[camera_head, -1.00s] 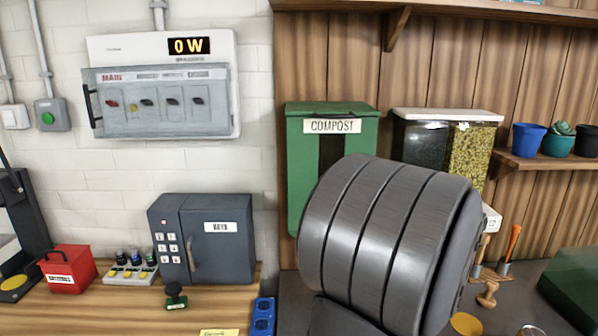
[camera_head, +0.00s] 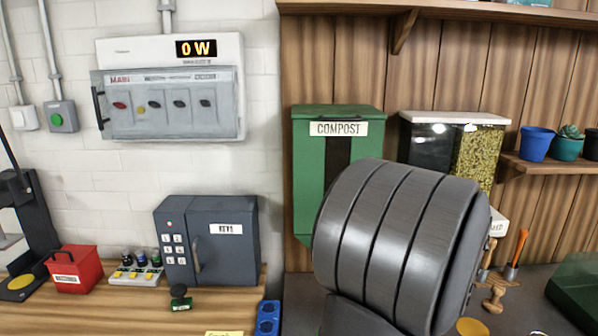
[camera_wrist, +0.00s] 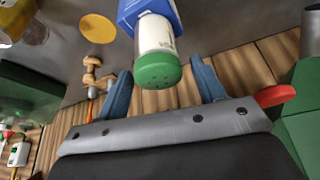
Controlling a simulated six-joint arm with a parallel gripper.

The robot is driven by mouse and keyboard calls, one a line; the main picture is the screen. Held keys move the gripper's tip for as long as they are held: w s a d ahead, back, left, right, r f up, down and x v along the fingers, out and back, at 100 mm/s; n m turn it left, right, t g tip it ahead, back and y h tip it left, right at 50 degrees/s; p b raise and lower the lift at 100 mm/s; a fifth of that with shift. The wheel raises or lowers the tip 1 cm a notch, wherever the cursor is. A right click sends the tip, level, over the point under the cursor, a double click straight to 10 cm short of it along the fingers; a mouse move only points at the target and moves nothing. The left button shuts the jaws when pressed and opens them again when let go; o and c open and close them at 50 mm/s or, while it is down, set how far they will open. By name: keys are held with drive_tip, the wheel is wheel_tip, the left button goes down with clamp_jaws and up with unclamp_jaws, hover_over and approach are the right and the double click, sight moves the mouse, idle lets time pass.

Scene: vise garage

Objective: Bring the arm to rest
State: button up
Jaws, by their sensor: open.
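My gripper (camera_wrist: 160,72) shows in the wrist view, with two blue fingers standing well apart. A white container with a green cap (camera_wrist: 157,70) and a blue part (camera_wrist: 150,8) shows between the fingers in that picture. The fingers do not appear to press on it, and its exact distance cannot be told. In the head view a large grey ribbed link of my arm (camera_head: 400,240) fills the lower middle. It hides part of the green compost bin (camera_head: 310,165) and the bench behind. The gripper's fingers are not visible in the head view.
A grey key safe (camera_head: 228,265), a red box (camera_head: 75,270) and a black-handled stamp (camera_head: 180,297) stand on the wooden bench at left. A switch panel (camera_head: 170,125) reading 0 W hangs above. A clear-fronted seed bin (camera_head: 478,160) and a shelf with pots (camera_head: 536,142) are at right.

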drive_tip(key=shift+f, duration=0.5)
wheel_tip(320, 180, down, 3)
drive_tip(key=shift+r, duration=0.1)
drive_tip(key=d+v, duration=0.1)
drive_tip(key=v, duration=1.1)
drive_tip(key=x, duration=0.7)
drive_tip(key=a+x, duration=0.1)
drive_tip(key=x, duration=0.3)
drive_tip(key=shift+w+f, duration=0.2)
drive_tip(key=shift+f, duration=0.15)
wheel_tip(320, 180, up, 4)
drive_tip(key=shift+f, duration=0.1)
drive_tip(key=s+d+r, duration=0.4)
drive_tip(key=s+r, duration=0.4)
drive_tip(key=s, duration=0.2)
drive_tip(key=w+a+r+n, duration=0.2)
drive_tip(key=w+a+r, duration=0.95)
drive_tip(key=a, duration=0.25)
drive_tip(key=w+a+r+n+y, duration=0.1)
drive_tip(key=a+r, duration=0.5)
drive_tip(key=a, duration=0.3)
drive_tip(key=w+a+r+n+y, duration=0.1)
drive_tip(key=a+r+n, duration=0.1)
drive_tip(key=a+r, duration=0.6)
drive_tip(key=w+a+f+n, duration=0.1)
drive_tip(key=w+a, duration=0.3)
drive_tip(key=a, duration=0.7)
drive_tip(key=shift+w+f+n, duration=0.3)
drive_tip(key=shift+f, duration=0.1)
